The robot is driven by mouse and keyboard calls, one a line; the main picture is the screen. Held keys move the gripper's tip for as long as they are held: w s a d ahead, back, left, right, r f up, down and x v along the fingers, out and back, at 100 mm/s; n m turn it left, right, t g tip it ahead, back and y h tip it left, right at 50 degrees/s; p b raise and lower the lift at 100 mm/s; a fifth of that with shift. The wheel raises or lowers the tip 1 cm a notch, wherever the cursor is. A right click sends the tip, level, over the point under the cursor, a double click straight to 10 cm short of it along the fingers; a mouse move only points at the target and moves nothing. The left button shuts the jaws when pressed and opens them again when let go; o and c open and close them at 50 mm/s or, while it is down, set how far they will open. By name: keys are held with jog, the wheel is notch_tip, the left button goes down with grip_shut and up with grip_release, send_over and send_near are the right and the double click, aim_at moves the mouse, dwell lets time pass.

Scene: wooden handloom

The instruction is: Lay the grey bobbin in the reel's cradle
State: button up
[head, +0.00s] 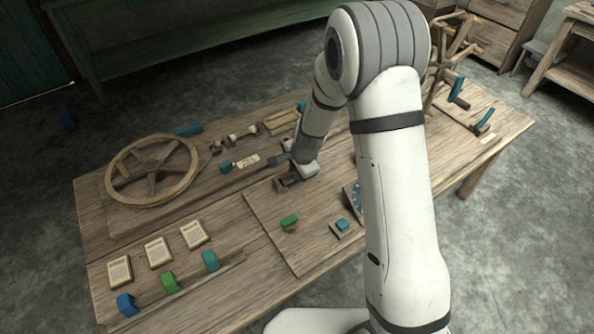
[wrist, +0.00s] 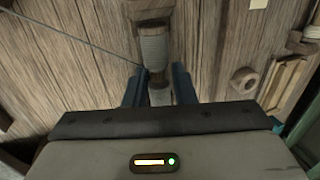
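A grey ribbed cylinder (wrist: 153,46), which looks like the grey bobbin, lies lengthwise in line with my gripper in the wrist view. Its lower, paler end (wrist: 160,95) shows between the two blue fingers of my gripper (wrist: 160,72). The gap between the fingers is about as wide as that end; I cannot tell whether they touch it. In the head view my gripper (head: 287,180) is low over the middle of the bench, and my arm hides part of this area. I cannot make out the reel's cradle clearly.
The wooden bench (head: 90,215) carries a large spoked wheel (head: 188,165) at left, several paper cards (head: 158,251) and coloured blocks (head: 169,283) at front left. A green block (head: 289,222) stands near my gripper. A wooden reel frame (head: 452,45) is at back right, partly behind my arm.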

jog(key=o, duration=0.4)
jog(key=shift+c, duration=0.2)
jog(key=p+v, duration=0.2)
jog(key=v, duration=0.5)
jog(key=shift+r, duration=0.35)
jog(key=shift+s+r, duration=0.1)
jog(key=s+d+r+n+p, duration=0.2)
jog(key=s+d+r+p, duration=0.1)
jog(key=r, duration=0.4)
jog(key=s+d+r+n+p, duration=0.2)
jog(key=s+r, duration=0.1)
jog(key=r, duration=0.4)
jog(key=s+d+r+n+p, duration=0.1)
jog(key=s+d+r+p, duration=0.2)
jog(key=r, duration=0.3)
jog(key=s+d+r+n+h+p, duration=0.1)
jog(key=s+d+r+n+p, duration=0.2)
jog(key=s+r, duration=0.3)
jog(key=s+d+r+n+h+p, duration=0.1)
jog(key=s+d+r+n+p, duration=0.2)
jog(key=s+r, duration=0.4)
jog(key=shift+s+d+p, duration=0.35)
jog(key=shift+s+d, duration=0.2)
jog(key=shift+s, duration=0.4)
